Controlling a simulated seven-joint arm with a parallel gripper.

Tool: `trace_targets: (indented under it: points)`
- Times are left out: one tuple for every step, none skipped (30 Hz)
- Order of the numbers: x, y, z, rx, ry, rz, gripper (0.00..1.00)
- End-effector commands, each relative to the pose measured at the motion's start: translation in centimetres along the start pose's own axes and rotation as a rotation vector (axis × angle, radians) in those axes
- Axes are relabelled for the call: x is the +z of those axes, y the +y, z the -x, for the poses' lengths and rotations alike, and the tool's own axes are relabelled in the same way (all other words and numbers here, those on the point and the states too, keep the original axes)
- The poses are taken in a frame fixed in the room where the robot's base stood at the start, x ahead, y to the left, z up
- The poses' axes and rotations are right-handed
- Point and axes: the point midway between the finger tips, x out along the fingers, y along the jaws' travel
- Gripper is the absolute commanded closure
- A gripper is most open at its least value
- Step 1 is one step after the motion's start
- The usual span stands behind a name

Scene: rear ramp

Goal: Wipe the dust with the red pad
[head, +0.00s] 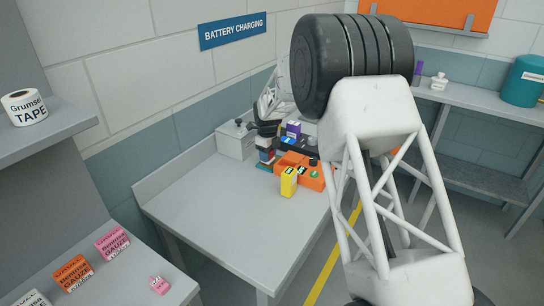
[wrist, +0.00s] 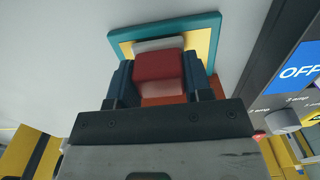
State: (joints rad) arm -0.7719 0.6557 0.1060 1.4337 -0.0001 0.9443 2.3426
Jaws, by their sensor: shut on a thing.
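My gripper (head: 266,143) is over the far part of the grey bench, in front of the wall. In the wrist view its two dark fingers (wrist: 158,75) are shut on the red pad (wrist: 158,66), one finger on each side. I cannot make out any dust in either view.
An orange device (head: 315,176) and a yellow block (head: 289,182) stand close to the right of the gripper. A panel reading OFF (wrist: 297,70) is at the right of the wrist view. A grey box (head: 236,140) stands behind. The near bench top (head: 225,215) is clear.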

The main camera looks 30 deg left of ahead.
Motion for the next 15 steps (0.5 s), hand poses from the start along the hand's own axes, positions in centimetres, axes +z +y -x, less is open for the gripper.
trace_targets:
  points:
    - [0.4, 0.0, -0.1, 0.001, 0.001, 0.001, 0.84]
    - [0.7, 0.0, 0.2, 0.001, 0.001, 0.001, 0.84]
    - [1.0, 0.0, 0.0, 0.002, 0.002, 0.000, 0.84]
    - [1.2, 0.0, -0.1, 0.002, 0.002, 0.000, 0.84]
    - [1.0, -0.3, -0.2, 0.002, 0.002, -0.001, 0.84]
    - [1.0, -0.7, 0.2, 0.001, 0.001, -0.001, 0.84]
    - [1.0, -0.8, 0.2, 0.001, 0.001, -0.001, 0.84]
    - [1.0, -1.0, 0.1, 0.002, 0.002, -0.001, 0.84]
    - [1.0, -1.3, 0.0, 0.002, 0.002, -0.001, 0.84]
    - [1.0, -1.5, -0.1, 0.002, 0.002, -0.001, 0.84]
    - [0.7, -1.4, -0.2, 0.002, 0.002, -0.001, 0.84]
    - [0.4, -1.3, 0.3, 0.001, 0.001, -0.001, 0.84]
    - [0.2, -1.3, 0.1, 0.002, 0.002, -0.002, 0.84]
    - [-0.1, -1.3, 0.0, 0.002, 0.002, -0.002, 0.84]
    - [-0.3, -1.3, -0.2, 0.003, 0.003, -0.002, 0.84]
